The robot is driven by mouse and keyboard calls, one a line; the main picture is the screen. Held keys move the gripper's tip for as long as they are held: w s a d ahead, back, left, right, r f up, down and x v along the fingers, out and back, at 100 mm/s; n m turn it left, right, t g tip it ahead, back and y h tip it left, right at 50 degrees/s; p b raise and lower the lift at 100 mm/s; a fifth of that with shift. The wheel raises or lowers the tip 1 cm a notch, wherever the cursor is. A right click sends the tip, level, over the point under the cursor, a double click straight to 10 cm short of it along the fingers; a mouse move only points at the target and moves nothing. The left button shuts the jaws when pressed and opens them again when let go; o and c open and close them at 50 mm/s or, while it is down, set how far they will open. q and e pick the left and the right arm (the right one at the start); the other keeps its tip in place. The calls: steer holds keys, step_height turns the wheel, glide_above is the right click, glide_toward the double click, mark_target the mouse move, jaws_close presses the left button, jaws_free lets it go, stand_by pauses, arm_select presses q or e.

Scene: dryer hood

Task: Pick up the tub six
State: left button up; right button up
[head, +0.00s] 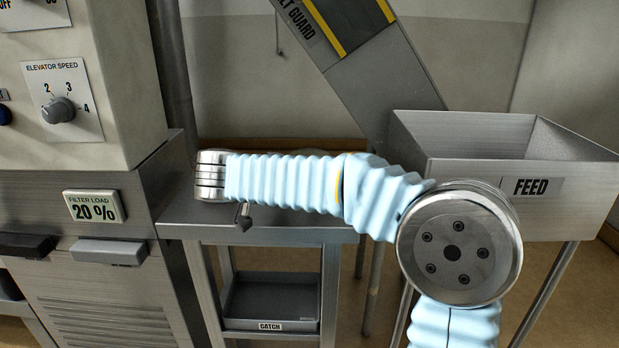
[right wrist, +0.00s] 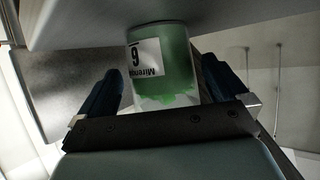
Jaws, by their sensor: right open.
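The tub six (right wrist: 176,70) is a translucent tub with green contents and a white label. Its label shows a 6 and part of a word, upside down in the right wrist view. My right gripper (right wrist: 158,72) is open, with one dark blue finger on each side of the tub. I cannot tell whether either finger touches it. In the head view my right arm reaches left across a steel table, and its gripper and the tub are hidden there. My left gripper is not in view.
A steel table (head: 290,232) is under my right arm, with a CATCH tray (head: 270,294) on its lower shelf. A FEED hopper (head: 460,170) stands at the right, below a sloping chute (head: 385,75). A control cabinet (head: 120,90) stands close at the left.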

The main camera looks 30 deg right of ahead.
steer(key=shift+x, duration=1.45)
steer(key=shift+a, duration=0.1)
steer(key=c, duration=0.9)
steer(key=shift+c, duration=0.6)
steer(key=shift+r, duration=0.15)
